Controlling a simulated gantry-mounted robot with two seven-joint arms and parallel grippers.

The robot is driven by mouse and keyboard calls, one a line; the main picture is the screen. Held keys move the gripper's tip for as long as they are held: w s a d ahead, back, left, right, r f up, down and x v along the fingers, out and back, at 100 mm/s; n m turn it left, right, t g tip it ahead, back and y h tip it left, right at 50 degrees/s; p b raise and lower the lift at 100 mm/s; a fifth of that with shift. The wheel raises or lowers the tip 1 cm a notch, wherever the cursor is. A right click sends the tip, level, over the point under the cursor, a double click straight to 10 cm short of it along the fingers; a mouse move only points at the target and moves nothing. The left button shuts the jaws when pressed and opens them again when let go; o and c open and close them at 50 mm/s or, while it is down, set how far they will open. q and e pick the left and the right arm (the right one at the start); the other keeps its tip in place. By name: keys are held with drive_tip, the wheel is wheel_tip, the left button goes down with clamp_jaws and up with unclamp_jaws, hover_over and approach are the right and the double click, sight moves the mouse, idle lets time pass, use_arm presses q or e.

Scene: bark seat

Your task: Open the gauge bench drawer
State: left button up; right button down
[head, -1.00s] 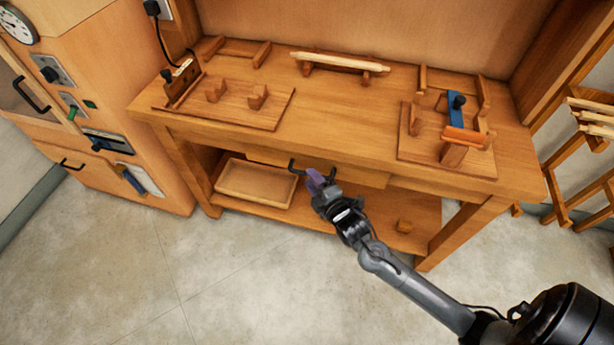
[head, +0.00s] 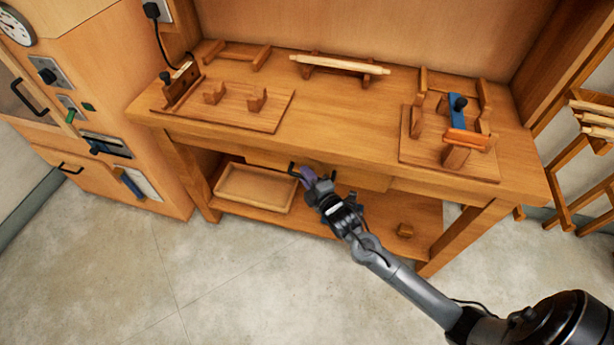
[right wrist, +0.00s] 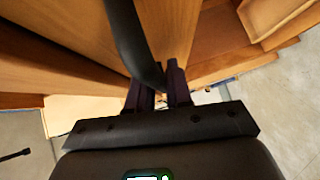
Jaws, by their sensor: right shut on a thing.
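The gauge bench (head: 340,115) is a wooden workbench. Its drawer front (head: 366,178) lies under the tabletop edge and looks about flush; any small gap is hard to tell. The drawer's dark bar handle (head: 292,168) is partly hidden by my right gripper (head: 307,177), which has purple fingers and reaches up from the lower right. In the right wrist view the black handle (right wrist: 128,40) runs down between the two fingertips (right wrist: 158,88), and the gripper is shut on it. My left gripper is not in view.
Two wooden fixtures stand on the bench, a left board (head: 235,107) and a right board (head: 470,165) with a blue-and-orange piece. A shallow tray (head: 225,196) and a small block (head: 405,230) sit on the lower shelf. A cabinet (head: 130,130) stands left. The floor in front is clear.

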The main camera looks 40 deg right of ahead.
drive_tip(key=s+a+p, duration=1.2)
drive_tip(key=a+p, duration=0.1)
drive_tip(key=a, duration=0.4)
drive_tip(key=shift+a, duration=0.25)
drive_tip(key=shift+s, duration=0.1)
drive_tip(key=c, duration=1.1)
unclamp_jaws()
drive_tip(key=shift+c, duration=0.2)
drive_tip(key=shift+p, duration=0.3)
